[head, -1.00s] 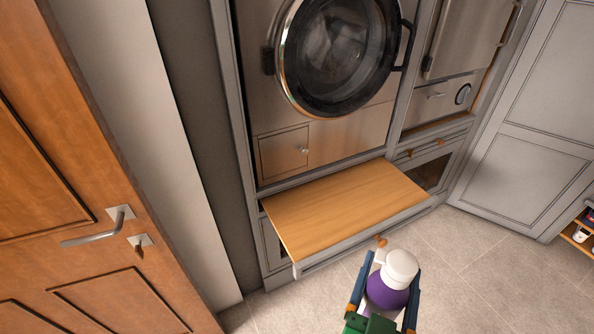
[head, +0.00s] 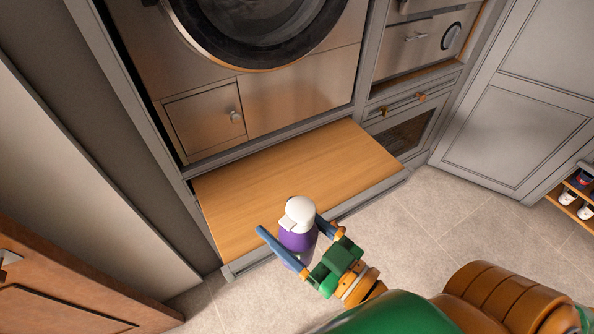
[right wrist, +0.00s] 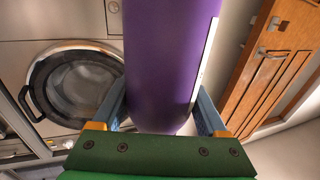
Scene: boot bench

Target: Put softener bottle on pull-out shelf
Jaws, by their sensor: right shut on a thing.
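In the right wrist view the purple bottle (right wrist: 170,60) fills the middle between the fingers. My left gripper is not in view.
The washing machine (head: 260,110) stands above the shelf's back edge. A grey cabinet door (head: 520,130) and a small shoe rack (head: 580,195) are at the right. A wooden door (head: 70,290) is at the lower left. The tiled floor (head: 430,225) is clear.

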